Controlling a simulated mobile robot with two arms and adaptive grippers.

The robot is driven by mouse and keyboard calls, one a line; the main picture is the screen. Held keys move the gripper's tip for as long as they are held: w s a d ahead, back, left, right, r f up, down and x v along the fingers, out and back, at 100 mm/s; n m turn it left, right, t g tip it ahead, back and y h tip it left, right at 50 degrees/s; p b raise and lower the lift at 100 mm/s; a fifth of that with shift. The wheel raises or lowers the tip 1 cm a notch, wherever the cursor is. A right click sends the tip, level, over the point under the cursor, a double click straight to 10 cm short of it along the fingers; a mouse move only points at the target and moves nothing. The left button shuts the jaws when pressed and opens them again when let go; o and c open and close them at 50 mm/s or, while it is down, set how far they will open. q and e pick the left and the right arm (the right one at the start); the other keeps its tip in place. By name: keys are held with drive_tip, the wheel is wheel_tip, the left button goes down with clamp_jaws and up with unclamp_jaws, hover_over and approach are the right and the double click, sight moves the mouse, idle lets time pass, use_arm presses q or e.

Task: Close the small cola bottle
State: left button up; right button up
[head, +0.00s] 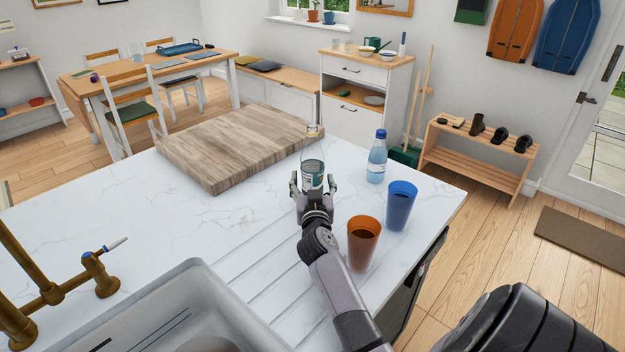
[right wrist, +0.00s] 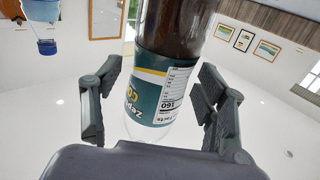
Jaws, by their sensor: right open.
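The small cola bottle (head: 313,172) stands upright on the white counter, with a teal label, a clear upper part and a small pale yellowish top (head: 313,130). I cannot tell how that top sits on the neck. My right gripper (head: 313,186) is open, with its fingers on either side of the bottle's lower part. In the right wrist view, the bottle (right wrist: 158,85) shows dark cola and upside-down label print. It stands between the spread fingers of the right gripper (right wrist: 155,115), with gaps on both sides. My left gripper is not in view.
A wooden board (head: 240,145) lies behind and left of the bottle. A blue-capped water bottle (head: 377,160), a blue cup (head: 400,206) and a brown cup (head: 362,245) stand to the right. A sink (head: 195,275) with a brass tap (head: 103,275) is at front left.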

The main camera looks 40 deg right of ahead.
sight(313, 175)
drive_tip(key=shift+c, duration=0.5)
drive_tip(key=c, duration=1.4)
drive_tip(key=shift+r, duration=0.15)
